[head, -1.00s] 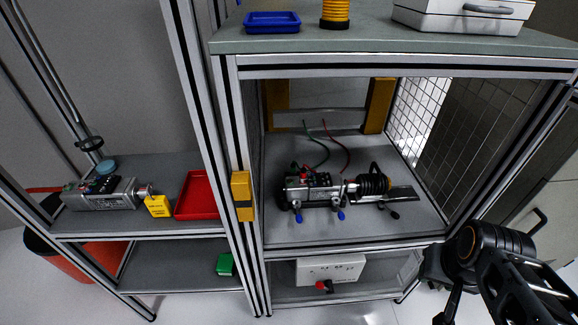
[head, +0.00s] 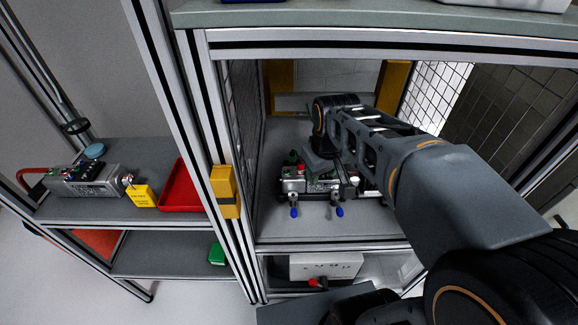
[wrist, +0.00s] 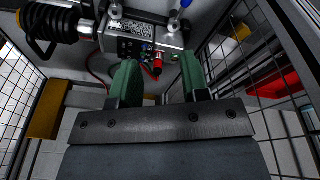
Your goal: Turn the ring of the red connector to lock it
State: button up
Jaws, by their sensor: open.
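The servo unit (head: 325,186), a silver block with a label and small connectors, lies on the shelf of the framed cell. It also shows upside down at the top of the wrist view (wrist: 140,28). The red connector (wrist: 157,63) stands out from the unit's face in the wrist view. My gripper (wrist: 159,60) is open, its two green fingers on either side of the red connector, with visible gaps. Whether the fingertips reach past its ring cannot be told. In the head view my gripper (head: 316,166) is over the unit, and my arm hides the unit's right part.
A black coiled part (wrist: 48,24) extends from the unit in the wrist view. Blue-tipped clamps (head: 294,211) stand at its front. Mesh walls (wrist: 292,72) and yellow posts (head: 277,76) bound the cell. A red tray (head: 180,188) and another servo (head: 88,180) sit on the left shelf.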

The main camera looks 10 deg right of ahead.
aim_at(301, 169)
jog(key=w+n+g+b, duration=0.2)
jog(key=w+n+b, duration=0.2)
jog(key=w+n, duration=0.75)
jog(key=w+f+m+b, duration=0.1)
jog(key=f, duration=0.3)
jog(key=w+f+m+b, duration=0.1)
jog(key=f, duration=0.4)
jog(key=w+f+m+b, duration=0.1)
jog(key=w+f, duration=0.1)
jog(key=f, duration=0.2)
jog(key=shift+a+f+m+b, duration=0.15)
jog(key=shift+a+m+b, duration=0.05)
jog(key=shift+m+b, duration=0.1)
jog(key=c, duration=0.6)
jog(key=shift+r+m+p, duration=0.2)
jog(key=shift+m+p, duration=0.05)
jog(key=shift+p, duration=0.25)
jog(key=shift+c, duration=0.2)
jog(key=shift+f+m, duration=0.2)
jog(key=shift+m, duration=0.2)
jog(key=o, duration=0.6)
